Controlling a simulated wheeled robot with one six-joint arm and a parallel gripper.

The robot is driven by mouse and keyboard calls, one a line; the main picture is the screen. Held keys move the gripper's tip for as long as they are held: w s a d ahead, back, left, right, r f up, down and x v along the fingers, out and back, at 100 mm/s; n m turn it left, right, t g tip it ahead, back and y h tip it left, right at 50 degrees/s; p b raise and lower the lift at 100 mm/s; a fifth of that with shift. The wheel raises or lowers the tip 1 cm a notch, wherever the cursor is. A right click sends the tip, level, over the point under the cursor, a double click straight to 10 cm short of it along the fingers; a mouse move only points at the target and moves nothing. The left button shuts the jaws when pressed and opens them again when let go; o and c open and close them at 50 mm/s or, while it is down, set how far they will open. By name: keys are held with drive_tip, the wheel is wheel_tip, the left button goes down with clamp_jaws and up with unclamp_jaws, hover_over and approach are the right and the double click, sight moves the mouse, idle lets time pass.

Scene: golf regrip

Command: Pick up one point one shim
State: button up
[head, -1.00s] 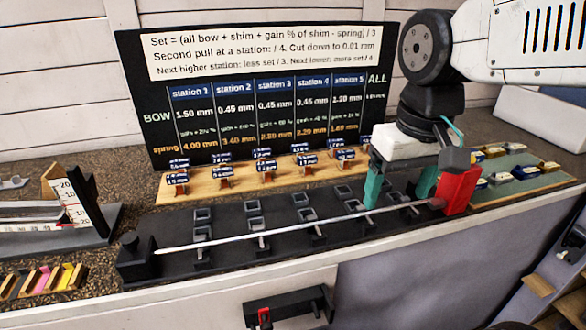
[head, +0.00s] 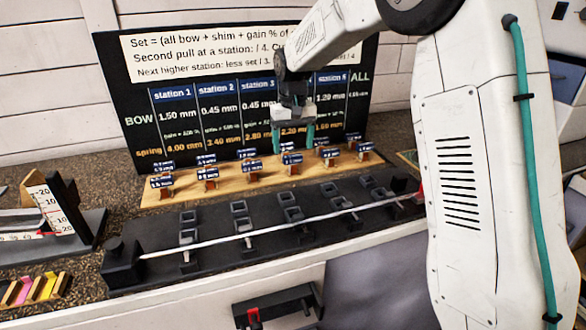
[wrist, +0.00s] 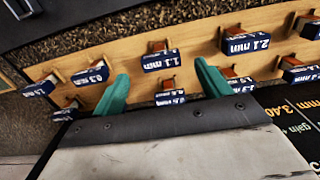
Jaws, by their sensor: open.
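The shim tagged 1.1 mm (wrist: 161,61) stands in the row of shims in the wrist view, its dark blue label facing the camera. My gripper (wrist: 162,80) is open, with one teal finger to each side of that tag in the picture. The fingers look apart from it and hold nothing. In the head view my gripper (head: 293,138) hangs over the back part of the wooden shim rack (head: 150,198), in front of the board. The labels are too small to read there, so I cannot tell which tag is the 1.1 mm one.
A tag marked 2.1 mm (wrist: 247,45) and one marked 0.3 mm (wrist: 91,73) flank it. More tags stand close behind. The black board (head: 125,130) rises behind the rack. A black fixture (head: 125,262) with a long white shaft (head: 215,243) lies in front.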

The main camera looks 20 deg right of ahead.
sight(293, 156)
wheel_tip(293, 156, down, 7)
drive_tip(key=shift+r, duration=0.15)
drive_tip(key=c, duration=1.1)
